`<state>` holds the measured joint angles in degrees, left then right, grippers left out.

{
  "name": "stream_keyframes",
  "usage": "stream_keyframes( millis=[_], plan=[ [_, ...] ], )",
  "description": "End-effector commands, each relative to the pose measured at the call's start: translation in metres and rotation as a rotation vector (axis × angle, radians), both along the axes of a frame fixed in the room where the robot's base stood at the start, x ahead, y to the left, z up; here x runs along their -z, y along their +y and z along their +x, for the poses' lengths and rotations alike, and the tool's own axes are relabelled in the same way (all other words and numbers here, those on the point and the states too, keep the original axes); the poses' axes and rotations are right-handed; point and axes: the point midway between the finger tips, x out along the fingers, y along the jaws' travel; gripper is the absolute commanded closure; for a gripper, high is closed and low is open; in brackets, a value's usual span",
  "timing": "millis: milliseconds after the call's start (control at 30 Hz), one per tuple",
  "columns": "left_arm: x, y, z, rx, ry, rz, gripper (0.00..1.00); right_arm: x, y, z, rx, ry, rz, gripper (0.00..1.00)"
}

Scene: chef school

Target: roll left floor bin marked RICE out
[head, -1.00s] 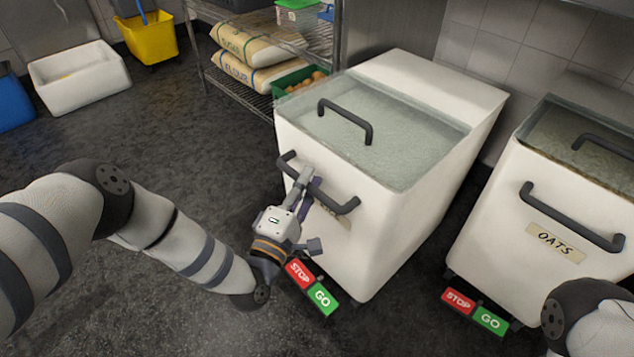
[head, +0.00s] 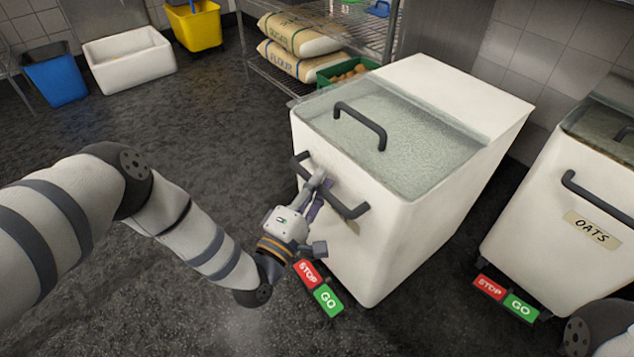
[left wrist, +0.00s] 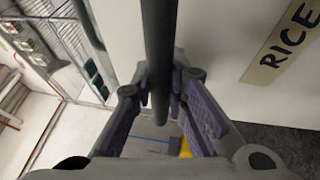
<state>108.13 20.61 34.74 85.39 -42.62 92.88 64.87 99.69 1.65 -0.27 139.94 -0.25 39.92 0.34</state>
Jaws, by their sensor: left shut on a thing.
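The left floor bin (head: 400,235) is a white box with a clear lid over pale grain. Its RICE label (left wrist: 285,45) reads clearly in the left wrist view; in the head view the gripper and handle mostly hide it. My left gripper (head: 322,188) is shut on the bin's dark front handle (head: 348,209), near the middle of the bar. In the left wrist view the bar (left wrist: 160,40) runs between the purple finger pads. A red STOP and green GO pedal (head: 319,289) sits low at the bin's front. My right gripper is out of view.
The OATS bin (head: 545,215) stands to the right with a floor gap between. A wire shelf with sacks (head: 300,35) and a green crate (head: 347,72) is behind left. A white tub (head: 130,60), blue bin (head: 55,78) and yellow bucket (head: 195,27) stand far left. Open floor lies left.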

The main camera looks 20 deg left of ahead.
Motion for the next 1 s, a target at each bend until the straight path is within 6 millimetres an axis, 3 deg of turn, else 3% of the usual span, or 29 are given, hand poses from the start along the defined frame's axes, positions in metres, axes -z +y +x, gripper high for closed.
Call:
stream_keyframes(
  millis=[100,133,167,500,567,833,1000],
  plan=[
    [0.000,0.000,0.000,0.001,-0.001,0.002,1.00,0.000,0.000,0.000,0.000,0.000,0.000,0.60],
    [0.000,0.000,0.000,0.001,-0.001,0.002,0.82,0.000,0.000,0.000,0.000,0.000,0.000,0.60],
    [0.000,0.000,0.000,0.001,-0.001,0.002,0.77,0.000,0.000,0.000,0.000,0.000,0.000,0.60],
    [0.001,0.001,-0.004,0.001,0.002,0.002,0.77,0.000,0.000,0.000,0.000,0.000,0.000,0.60],
    [0.003,0.003,-0.013,0.000,0.003,0.001,0.77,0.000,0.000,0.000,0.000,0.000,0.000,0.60],
    [0.016,0.017,-0.082,0.000,0.004,0.001,0.77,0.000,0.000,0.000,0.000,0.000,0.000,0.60],
    [0.021,0.023,-0.109,0.001,0.002,0.002,0.77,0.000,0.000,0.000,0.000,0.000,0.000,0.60]
  ],
)
